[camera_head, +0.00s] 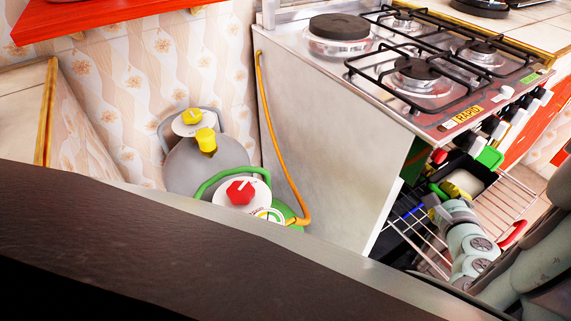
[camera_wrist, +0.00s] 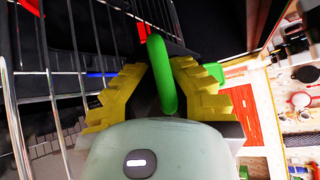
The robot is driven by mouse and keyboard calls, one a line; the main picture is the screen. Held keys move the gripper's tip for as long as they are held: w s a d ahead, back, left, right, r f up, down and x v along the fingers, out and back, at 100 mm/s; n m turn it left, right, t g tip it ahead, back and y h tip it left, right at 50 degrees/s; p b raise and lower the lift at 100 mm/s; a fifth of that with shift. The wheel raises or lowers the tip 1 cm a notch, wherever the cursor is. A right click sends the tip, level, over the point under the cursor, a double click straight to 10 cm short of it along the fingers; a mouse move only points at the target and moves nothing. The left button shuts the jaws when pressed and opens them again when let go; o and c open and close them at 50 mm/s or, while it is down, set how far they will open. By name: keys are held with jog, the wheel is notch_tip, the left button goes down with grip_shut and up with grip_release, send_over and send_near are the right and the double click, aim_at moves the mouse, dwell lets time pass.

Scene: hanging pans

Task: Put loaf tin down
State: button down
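The loaf tin (camera_head: 479,165) is a dark box with green handles, at the right in the head view, by the wire rack in front of the stove. My gripper (camera_head: 441,193) is at its near side. In the wrist view, my gripper's yellow fingers (camera_wrist: 161,78) close on both sides of a green loop handle (camera_wrist: 158,60) of the tin. Another green part (camera_wrist: 215,72) shows beyond the right finger. The tin's underside is hidden, so I cannot tell whether it touches the rack.
The wire rack (camera_head: 508,208) extends around the tin, with a red handle (camera_head: 513,235) near its right edge. The stove (camera_head: 330,140) with black grates stands above and left. A red shelf (camera_head: 110,17) is at top left.

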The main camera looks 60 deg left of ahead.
jog(key=shift+w+a+f+b, duration=0.6)
jog(key=shift+w+a+f, duration=0.5)
jog(key=shift+a, duration=0.1)
jog(key=shift+s+d+f, duration=0.1)
jog(key=c, duration=1.1)
grip_release()
jog(key=shift+c, duration=0.2)
